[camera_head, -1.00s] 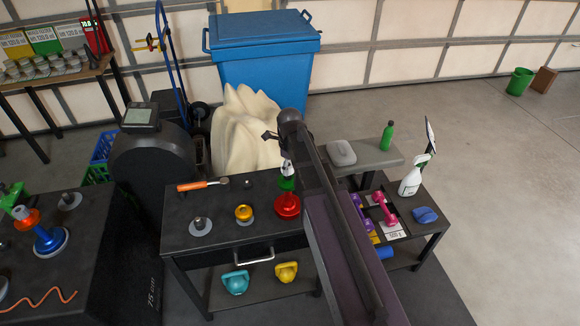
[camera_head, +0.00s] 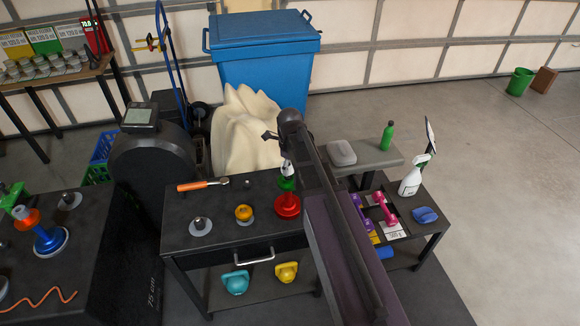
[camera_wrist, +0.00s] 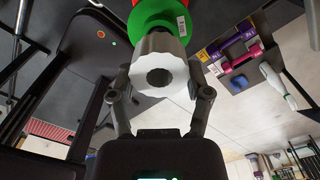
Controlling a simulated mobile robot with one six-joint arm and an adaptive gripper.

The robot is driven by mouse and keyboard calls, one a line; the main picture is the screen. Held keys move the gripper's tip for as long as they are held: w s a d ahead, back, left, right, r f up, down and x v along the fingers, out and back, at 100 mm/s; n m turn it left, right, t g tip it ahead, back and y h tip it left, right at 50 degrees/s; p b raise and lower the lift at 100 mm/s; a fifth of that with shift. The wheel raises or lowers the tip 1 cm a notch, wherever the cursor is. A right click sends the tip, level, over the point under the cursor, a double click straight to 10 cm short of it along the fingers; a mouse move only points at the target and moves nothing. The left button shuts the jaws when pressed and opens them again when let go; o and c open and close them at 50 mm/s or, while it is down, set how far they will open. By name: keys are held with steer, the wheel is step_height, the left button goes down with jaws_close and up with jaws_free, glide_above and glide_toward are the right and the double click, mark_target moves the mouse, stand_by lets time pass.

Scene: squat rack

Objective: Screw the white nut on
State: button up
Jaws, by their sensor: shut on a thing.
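The white nut (camera_wrist: 160,50) is a ribbed ring with a dark hole, held between the two fingers of my gripper (camera_wrist: 160,92) in the wrist view. It lines up in front of a green disc (camera_wrist: 143,14) with a white label. In the head view the nut (camera_head: 287,167) shows small, just above the green piece (camera_head: 287,184), which stands over a round red base (camera_head: 288,206) on the black bench (camera_head: 220,243). My arm partly covers this spot. I cannot tell whether the nut is on a thread.
An orange-handled tool (camera_head: 197,185), a yellow piece (camera_head: 244,213) and a grey disc with a peg (camera_head: 200,227) are on the bench. Teal (camera_head: 236,283) and yellow kettlebells (camera_head: 287,272) sit below. A low table with a pink dumbbell (camera_head: 384,209) and a spray bottle (camera_head: 411,180) stands right.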

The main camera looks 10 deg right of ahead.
mark_target(290, 173)
steer(key=shift+f+b, duration=1.55)
steer(key=shift+b, duration=0.05)
stand_by(0.3)
steer(key=o, duration=1.4)
steer(key=shift+c, duration=0.2)
steer(key=shift+r, duration=0.1)
step_height(290, 173, up, 9)
steer(key=p, duration=0.9)
steer(key=s+f+n+b, duration=0.2)
steer(key=s+n, duration=0.5)
steer(key=n, duration=0.6)
steer(key=s+f+n+b, duration=0.2)
steer(key=s+n, duration=0.6)
steer(key=n, duration=0.5)
steer(key=shift+s+f, duration=0.3)
